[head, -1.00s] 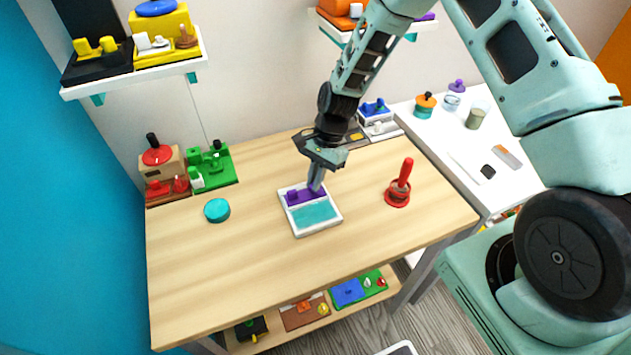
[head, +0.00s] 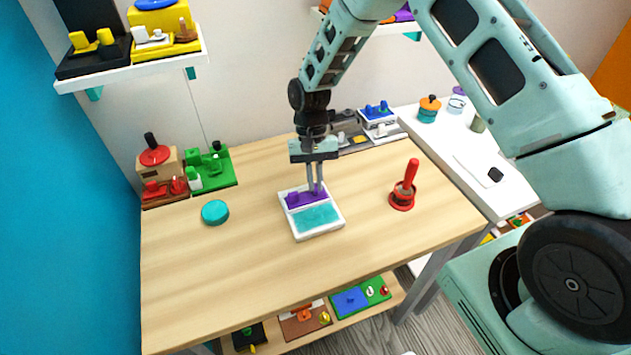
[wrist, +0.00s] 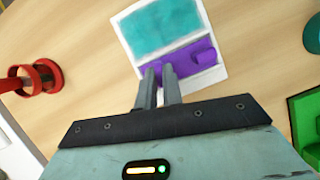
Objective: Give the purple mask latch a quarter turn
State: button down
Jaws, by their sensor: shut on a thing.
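The mask unit is a white-framed tray (head: 325,233) with a teal textured panel (head: 316,217) and a purple latch strip (head: 301,199) along its back edge. It lies on the wooden table. My gripper (head: 316,188) points down at the right end of the purple strip, its two narrow fingers close together. In the wrist view the fingertips (wrist: 160,72) are shut on a purple part of the latch, which they mostly hide. A purple raised piece (wrist: 203,52) stands beside them, clear of the fingers.
A red upright handle on a round base (head: 403,190) stands to the right. A teal round knob (head: 215,211) lies to the left. Green (head: 213,172) and red-and-tan (head: 160,180) boards stand at the back left. The table front is clear.

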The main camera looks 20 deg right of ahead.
jog(key=shift+f+n+h, duration=0.1)
jog(key=shift+n+h, duration=0.2)
jog(key=shift+n, duration=0.3)
jog(key=c, duration=1.5)
grip_release()
jog(key=b+v, duration=0.4)
jog(key=v, duration=1.3)
jog(key=shift+w, duration=0.1)
